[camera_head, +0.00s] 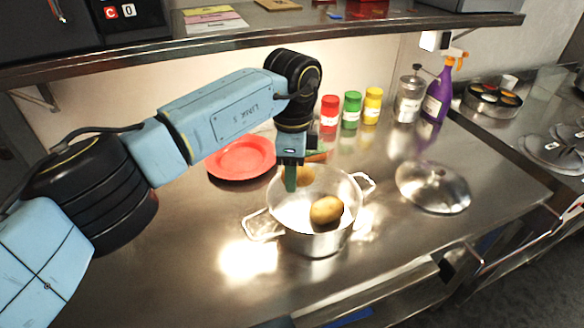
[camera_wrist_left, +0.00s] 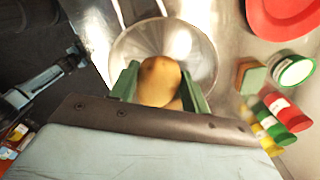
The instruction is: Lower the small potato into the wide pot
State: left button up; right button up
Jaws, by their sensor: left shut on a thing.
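The wide pot (camera_head: 318,243) is a shiny metal pot with two side handles, standing on the steel counter. It also shows in the left wrist view (camera_wrist_left: 205,52). My left gripper (camera_head: 297,180) points down over the pot's rear left part, its green fingers shut on the small potato (camera_head: 306,174). In the left wrist view the small potato (camera_wrist_left: 160,78) sits between the fingertips. I cannot tell whether its underside is below the rim. A larger potato (camera_head: 326,209) lies inside the pot, to the right and nearer. My right gripper does not show.
A red plate (camera_head: 241,157) lies left of the pot, a metal lid (camera_head: 432,187) right. A brown and green block (camera_wrist_left: 250,78) lies behind the pot. Red, green and yellow jars (camera_head: 351,110) stand further back. A shelf (camera_head: 230,38) runs above; the front counter is clear.

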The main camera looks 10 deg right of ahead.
pick_arm(q)
jog(key=shift+f, duration=0.1)
jog(key=b, duration=0.6)
send_over(292, 225)
jog(key=shift+f, duration=4.45)
jog(key=shift+f+b, duration=1.35)
jog(key=shift+f, duration=1.1)
jog(key=o, duration=1.1)
